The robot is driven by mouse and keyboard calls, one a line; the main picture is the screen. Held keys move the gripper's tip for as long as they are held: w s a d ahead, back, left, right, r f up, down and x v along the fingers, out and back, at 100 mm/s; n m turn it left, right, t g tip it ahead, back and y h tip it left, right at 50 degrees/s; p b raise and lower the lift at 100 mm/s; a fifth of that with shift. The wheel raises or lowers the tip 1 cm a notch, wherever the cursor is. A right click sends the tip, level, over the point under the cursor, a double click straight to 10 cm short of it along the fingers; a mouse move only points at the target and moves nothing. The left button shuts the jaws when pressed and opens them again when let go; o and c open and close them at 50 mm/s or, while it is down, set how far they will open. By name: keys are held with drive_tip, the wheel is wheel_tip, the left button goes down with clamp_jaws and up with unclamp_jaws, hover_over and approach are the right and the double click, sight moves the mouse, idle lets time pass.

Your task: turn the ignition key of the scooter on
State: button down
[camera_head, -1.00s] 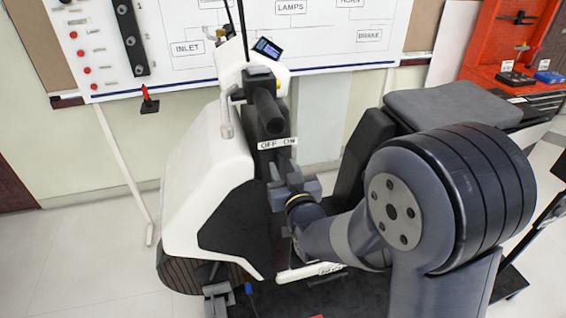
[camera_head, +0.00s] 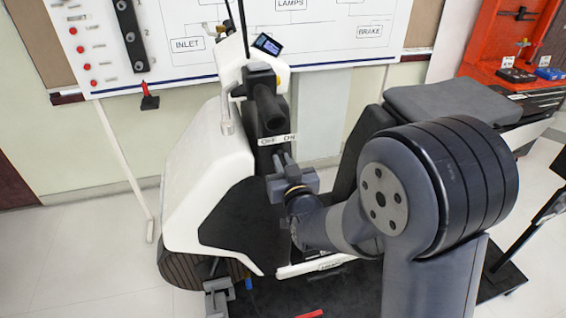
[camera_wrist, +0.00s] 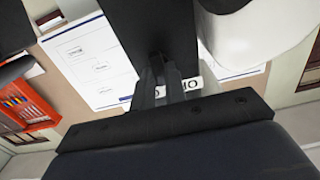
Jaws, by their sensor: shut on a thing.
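The white and black scooter (camera_head: 205,150) stands upright in the middle of the head view. Its OFF/ON label (camera_head: 277,140) is on the dark panel below the handlebar grip. My gripper (camera_head: 283,157) is just below this label, with its fingers pointing up at the panel. In the wrist view, the two narrow fingers (camera_wrist: 165,72) are close together in front of the label (camera_wrist: 190,86) and cover its middle. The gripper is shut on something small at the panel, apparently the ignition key. The key itself is hidden by the fingers, so its angle cannot be told.
The handlebar grip (camera_head: 268,108) juts out above the gripper. A wall board (camera_head: 330,40) is behind, and a red tool rack (camera_head: 515,45) is at back right. Floor at left (camera_head: 80,240) is clear.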

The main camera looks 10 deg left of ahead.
drive_tip(key=shift+f+m+b, duration=0.15)
drive_tip(key=shift+m+b, duration=0.15)
drive_tip(key=shift+b, duration=0.3)
drive_tip(key=m+b, duration=0.1)
drive_tip(key=b, duration=0.2)
drive_tip(key=shift+f+m, duration=0.15)
drive_tip(key=shift+m, duration=0.15)
drive_tip(key=m+b, duration=0.3)
drive_tip(key=b, duration=0.3)
drive_tip(key=shift+d+f+m, duration=0.1)
drive_tip(key=shift+m, duration=0.2)
drive_tip(key=m+b, duration=0.4)
drive_tip(key=b, duration=0.2)
drive_tip(key=shift+m, duration=0.3)
drive_tip(key=shift+m+b, duration=0.7)
drive_tip(key=shift+b, duration=0.25)
drive_tip(key=shift+r, duration=0.3)
drive_tip(key=c, duration=1.4)
unclamp_jaws()
drive_tip(key=shift+c, duration=0.2)
drive_tip(key=shift+d, duration=0.1)
